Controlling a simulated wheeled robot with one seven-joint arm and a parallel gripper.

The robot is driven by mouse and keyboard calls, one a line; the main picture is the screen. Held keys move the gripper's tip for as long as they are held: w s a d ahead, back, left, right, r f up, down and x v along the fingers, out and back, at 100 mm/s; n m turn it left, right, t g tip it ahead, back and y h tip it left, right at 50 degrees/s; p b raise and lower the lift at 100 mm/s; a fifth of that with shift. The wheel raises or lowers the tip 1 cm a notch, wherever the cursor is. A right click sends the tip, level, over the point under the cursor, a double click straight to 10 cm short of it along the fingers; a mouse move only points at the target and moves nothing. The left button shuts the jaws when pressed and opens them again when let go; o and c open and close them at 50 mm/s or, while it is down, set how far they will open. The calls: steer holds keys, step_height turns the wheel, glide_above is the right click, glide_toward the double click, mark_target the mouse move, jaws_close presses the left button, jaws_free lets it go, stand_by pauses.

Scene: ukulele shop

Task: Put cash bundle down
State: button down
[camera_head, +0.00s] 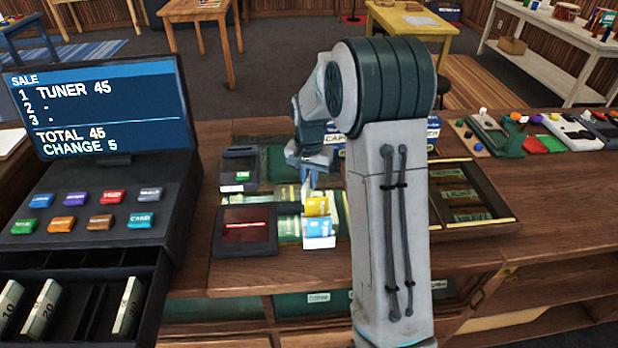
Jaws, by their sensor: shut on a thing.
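My gripper (308,186) is over the counter, pointing down, and is partly hidden by my own arm. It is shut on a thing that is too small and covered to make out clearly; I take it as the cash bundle. Directly below the fingertips are a small yellow pack (316,206) and a blue-and-white pack (319,228). I cannot tell whether the fingers touch the yellow one. Several cash bundles (43,308) marked with numbers stand in the open till drawer (98,262) at lower left.
The till screen (100,105) reads tuner 45, total 45, change 5. A dark device with a red screen (246,228) and a card terminal (240,168) lie left of my gripper. A wooden tray (509,219) is at right. The front counter strip (275,280) is clear.

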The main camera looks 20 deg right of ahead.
steer(key=shift+f, duration=0.15)
steer(key=c, duration=1.5)
jaws_free()
step_height(320, 180, up, 12)
steer(key=b, duration=0.1)
steer(key=s+a+n+t, duration=0.1)
steer(key=s+n, duration=0.2)
steer(key=s, duration=1)
steer(key=s+a+n+t, duration=0.2)
steer(key=s+n, duration=0.1)
steer(key=s, duration=0.9)
steer(key=shift+s+a+r+n, duration=0.3)
steer(key=shift+s+r, duration=0.05)
steer(key=shift+o, duration=0.5)
steer(key=shift+s+f, duration=0.3)
steer(key=shift+s, duration=0.15)
